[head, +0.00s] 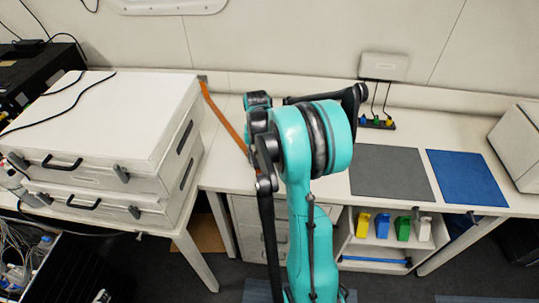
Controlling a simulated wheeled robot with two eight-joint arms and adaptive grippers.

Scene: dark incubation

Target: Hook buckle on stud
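An orange strap (224,118) runs from the back right corner of the white case stack (120,110) down and right, toward dark parts of my teal arm (318,150). Its lower end is hidden behind or among those parts, so I cannot tell whether it is held. I cannot make out a buckle or a stud. The arm rises from the bottom middle and covers the centre of the bench. I take it to be my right arm; its fingertips cannot be clearly made out. My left gripper is not in view.
The white bench (340,110) has a grey mat (391,173) and a blue mat (466,179) on the right. A socket strip with coloured plugs (377,123) lies at the back. A shelf below holds coloured containers (382,226). Black cables cross the case top.

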